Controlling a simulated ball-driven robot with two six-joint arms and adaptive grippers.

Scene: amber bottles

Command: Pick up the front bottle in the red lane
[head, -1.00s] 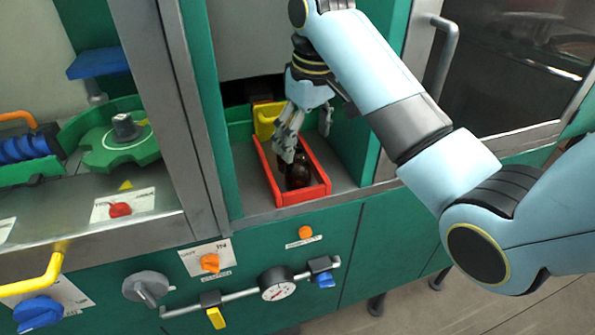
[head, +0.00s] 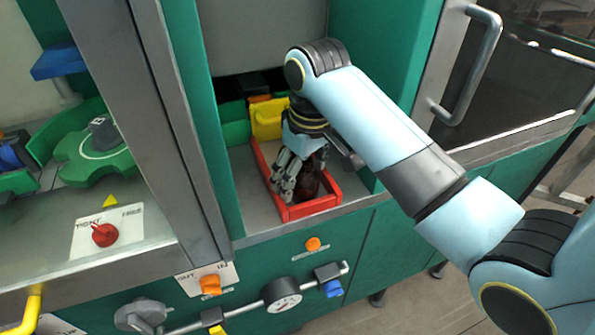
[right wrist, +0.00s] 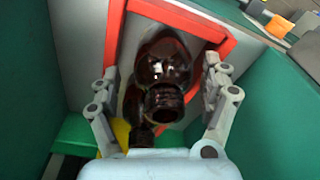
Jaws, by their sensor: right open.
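The front bottle (head: 309,182) is dark amber glass and stands in the red lane (head: 306,211), partly hidden by my right gripper (head: 297,178) in the head view. In the right wrist view the bottle (right wrist: 162,72) shows its open neck and shoulders between the two spread fingers of my right gripper (right wrist: 160,80). The fingers are open, one on each side, with visible gaps to the glass. A second dark bottle (right wrist: 142,138) is partly hidden behind it. The red lane's rim (right wrist: 180,12) frames them. My left gripper is out of view.
A yellow part (head: 268,118) stands behind the red lane. Green walls (head: 345,110) and a grey post (head: 185,120) close in the bay's sides. A door handle (head: 478,70) is at the right. Knobs and a gauge (head: 282,294) are on the front panel below.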

